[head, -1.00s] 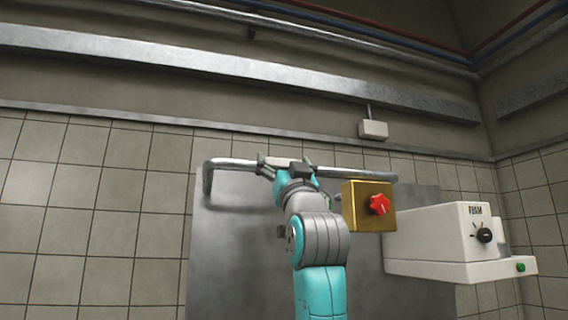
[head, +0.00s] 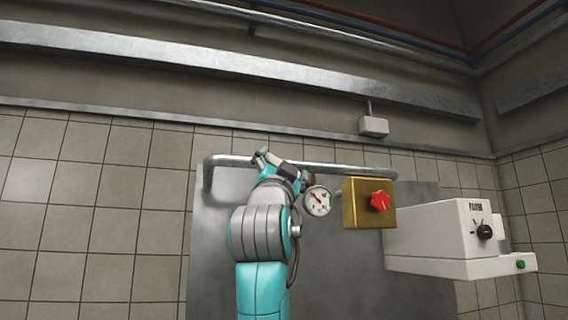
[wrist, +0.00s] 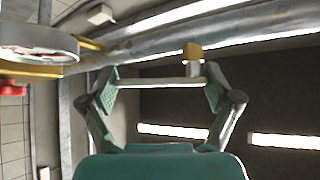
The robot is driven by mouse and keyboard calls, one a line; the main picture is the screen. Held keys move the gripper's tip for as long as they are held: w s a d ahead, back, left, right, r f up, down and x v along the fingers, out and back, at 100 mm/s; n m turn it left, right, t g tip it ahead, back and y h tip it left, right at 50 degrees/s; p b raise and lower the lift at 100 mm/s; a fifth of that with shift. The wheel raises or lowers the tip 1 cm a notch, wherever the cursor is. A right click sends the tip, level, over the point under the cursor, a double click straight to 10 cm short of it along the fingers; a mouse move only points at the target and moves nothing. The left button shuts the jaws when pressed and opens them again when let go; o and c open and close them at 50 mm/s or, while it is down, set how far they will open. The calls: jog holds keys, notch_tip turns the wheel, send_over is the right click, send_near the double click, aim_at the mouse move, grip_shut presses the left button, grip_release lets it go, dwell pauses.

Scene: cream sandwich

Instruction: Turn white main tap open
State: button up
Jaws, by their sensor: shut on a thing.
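The white main tap's handle (wrist: 160,82) shows in the wrist view as a pale bar spanning the space between my two finger pads. My gripper (wrist: 160,88) is shut on it, with a green pad at each end of the bar. A small brass-coloured piece (wrist: 194,52) stands just behind the bar, beside the grey pipe (wrist: 150,45). In the head view my gripper (head: 281,165) is tilted at the pipe, left of the round gauge (head: 318,200). The tap is mostly hidden there by my gripper and wrist.
The gauge (wrist: 40,42) is close at upper left in the wrist view. A brass box (head: 362,205) with a red star knob (head: 380,201) is right of the gauge. Further right is a white foam unit (head: 440,240) with a black dial. A metal panel (head: 215,270) lies behind.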

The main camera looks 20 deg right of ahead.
jog(key=m+g+h, duration=0.1)
jog(key=m+g, duration=0.1)
jog(key=m, duration=0.1)
jog(key=a+m+g+h, duration=0.1)
jog(key=m+g, duration=0.1)
jog(key=m, duration=0.1)
jog(key=f+m+g+h, duration=0.1)
jog(key=m+g, duration=0.1)
jog(key=m, duration=0.1)
jog(key=shift+a+f+m+g+h, duration=0.1)
jog(key=shift+a+m+g+h, duration=0.1)
jog(key=shift+m+g+h, duration=0.1)
jog(key=m+g, duration=0.1)
jog(key=a+m+g+y, duration=0.1)
jog(key=m, duration=0.1)
jog(key=m+g, duration=0.2)
jog(key=shift+a+f+y, duration=0.25)
jog(key=shift+y, duration=0.15)
jog(key=o, duration=1.4)
jog(key=v, duration=1.2)
